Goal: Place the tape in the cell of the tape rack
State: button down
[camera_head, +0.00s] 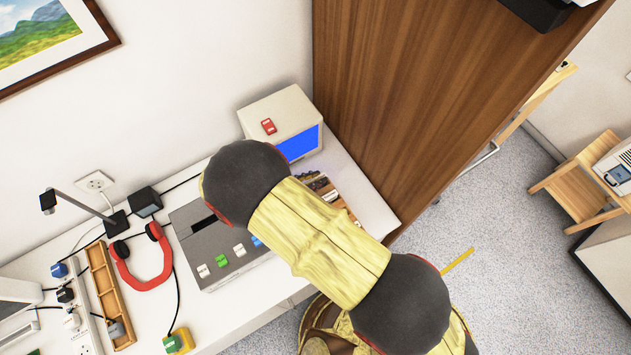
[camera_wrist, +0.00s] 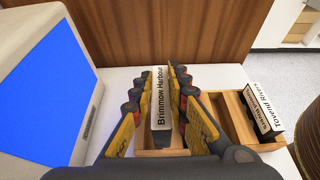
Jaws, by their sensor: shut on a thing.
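My gripper (camera_wrist: 162,76) is shut on a dark tape (camera_wrist: 160,98) with a white spine label reading "Brimmow Harbour". The tape stands upright between the two fingers. The wooden tape rack (camera_wrist: 237,120) lies below and to the right in the wrist view. One part of the rack shows under the held tape; whether the tape's lower end is inside that cell or above it I cannot tell. Other labelled tapes (camera_wrist: 262,108), one reading "Towend Rivers", stand in the rack's right part. In the head view my arm hides the gripper and most of the rack.
A beige monitor with a blue screen (camera_wrist: 45,92) stands close on the left; it also shows in the head view (camera_head: 283,112). A brown wooden panel (camera_head: 420,90) rises behind. A grey tape deck (camera_head: 205,240), red headphones (camera_head: 150,272) and cables occupy the white desk (camera_head: 215,322).

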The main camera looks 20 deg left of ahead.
jog(key=shift+w+a+f, duration=0.1)
jog(key=shift+w+f, duration=0.8)
jog(key=shift+f, duration=0.25)
jog(key=shift+w+f+b, duration=0.1)
jog(key=shift+f+b, duration=0.25)
jog(key=shift+f, duration=1.2)
jog(key=shift+f, duration=0.15)
jog(key=c, duration=1.7)
grip_release()
jog(key=shift+c, duration=0.2)
